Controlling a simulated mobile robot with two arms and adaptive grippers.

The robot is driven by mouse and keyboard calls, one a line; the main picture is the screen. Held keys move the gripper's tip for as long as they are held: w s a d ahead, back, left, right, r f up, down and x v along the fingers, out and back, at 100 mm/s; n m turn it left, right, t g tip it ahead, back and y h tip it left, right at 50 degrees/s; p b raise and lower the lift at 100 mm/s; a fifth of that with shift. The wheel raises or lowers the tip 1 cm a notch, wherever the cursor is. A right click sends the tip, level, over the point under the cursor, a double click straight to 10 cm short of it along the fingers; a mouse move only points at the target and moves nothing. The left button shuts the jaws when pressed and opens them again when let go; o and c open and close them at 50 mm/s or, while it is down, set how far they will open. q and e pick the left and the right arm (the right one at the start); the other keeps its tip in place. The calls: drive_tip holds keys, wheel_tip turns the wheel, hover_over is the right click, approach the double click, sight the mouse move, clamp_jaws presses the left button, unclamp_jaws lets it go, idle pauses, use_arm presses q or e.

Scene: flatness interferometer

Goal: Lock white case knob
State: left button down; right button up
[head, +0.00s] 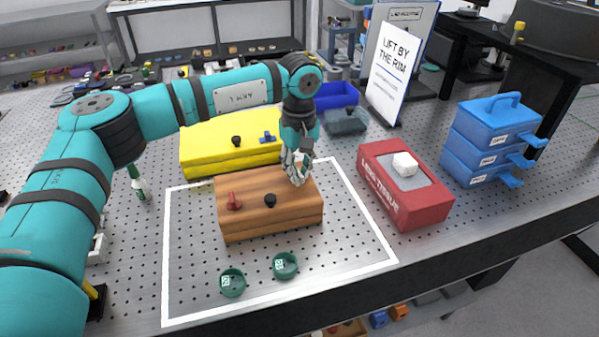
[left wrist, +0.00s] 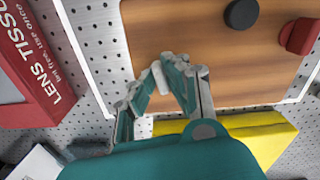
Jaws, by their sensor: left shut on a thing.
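The wooden case (head: 265,218) lies shut inside the white outline on the perforated table. A red knob (head: 233,201) is at its left and a black knob (head: 270,201) is near its middle front. My left gripper (head: 297,172) reaches down over the case's right end. In the left wrist view, my left gripper (left wrist: 167,84) is shut on the white knob (left wrist: 159,76), a pale bar between the fingertips. The fingers partly hide the knob, so how far it is turned is hard to tell. My right gripper is not in view.
A yellow case (head: 215,147) stands behind the wooden one. A red lens tissue box (head: 392,190) is to the right, with blue drawers (head: 480,150) beyond. Two green round pieces, left (head: 232,283) and right (head: 285,265), lie in front. The outline's right front is clear.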

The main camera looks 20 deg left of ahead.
use_arm(q)
drive_tip(key=shift+m, duration=0.9)
drive_tip(key=c, duration=1.4)
unclamp_jaws()
drive_tip(key=shift+s, duration=0.1)
drive_tip(key=shift+r, duration=0.25)
wheel_tip(320, 180, up, 12)
drive_tip(key=shift+f, duration=0.15)
